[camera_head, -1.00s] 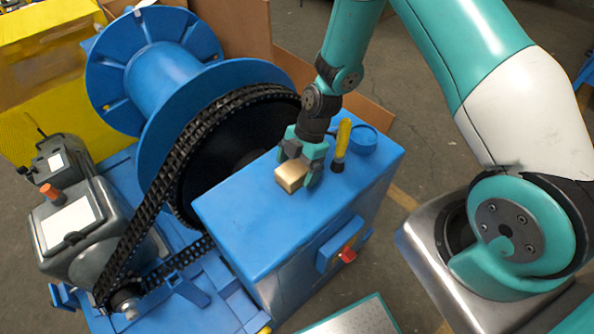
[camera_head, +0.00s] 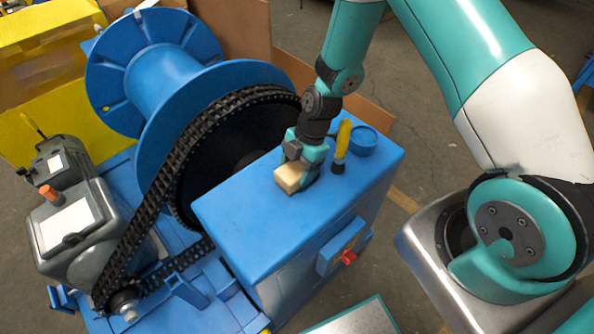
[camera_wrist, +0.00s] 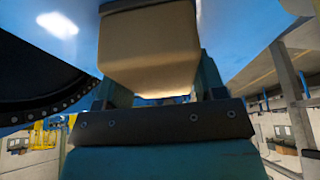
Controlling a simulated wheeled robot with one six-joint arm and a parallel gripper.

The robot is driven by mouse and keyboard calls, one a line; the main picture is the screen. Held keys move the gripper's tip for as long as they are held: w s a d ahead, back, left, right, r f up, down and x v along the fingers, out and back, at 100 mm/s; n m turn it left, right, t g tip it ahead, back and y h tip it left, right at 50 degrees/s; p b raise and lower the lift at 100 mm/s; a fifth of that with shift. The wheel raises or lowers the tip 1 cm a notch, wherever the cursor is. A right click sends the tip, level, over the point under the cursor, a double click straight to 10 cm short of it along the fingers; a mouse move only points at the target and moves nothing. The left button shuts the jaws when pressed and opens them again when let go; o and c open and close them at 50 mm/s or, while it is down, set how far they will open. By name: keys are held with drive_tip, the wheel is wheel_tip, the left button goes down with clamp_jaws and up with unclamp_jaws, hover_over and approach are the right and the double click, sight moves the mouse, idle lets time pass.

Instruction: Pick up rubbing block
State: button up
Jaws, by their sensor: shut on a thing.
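The rubbing block (camera_head: 289,178) is a small tan block at the top of the blue cabinet (camera_head: 262,235). My gripper (camera_head: 303,166) is shut on it, with the fingers on its sides. In the wrist view the block (camera_wrist: 150,45) fills the upper middle between the fingers. I cannot tell whether its underside still touches the cabinet top.
A yellow-handled tool (camera_head: 342,140) stands beside my gripper, near a round blue dish (camera_head: 362,139). The black chain (camera_head: 160,190) and large blue spool (camera_head: 160,75) lie to the left. A red switch (camera_head: 348,257) is on the cabinet's side. The cabinet top's front part is clear.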

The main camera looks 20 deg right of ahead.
sight(297, 167)
drive_tip(key=shift+r, duration=0.15)
drive_tip(key=shift+r+p, duration=0.2)
drive_tip(key=shift+p, duration=0.25)
wheel_tip(297, 167, up, 20)
drive_tip(key=b, duration=0.3)
drive_tip(key=shift+f, duration=0.1)
drive_tip(key=shift+o, duration=1.1)
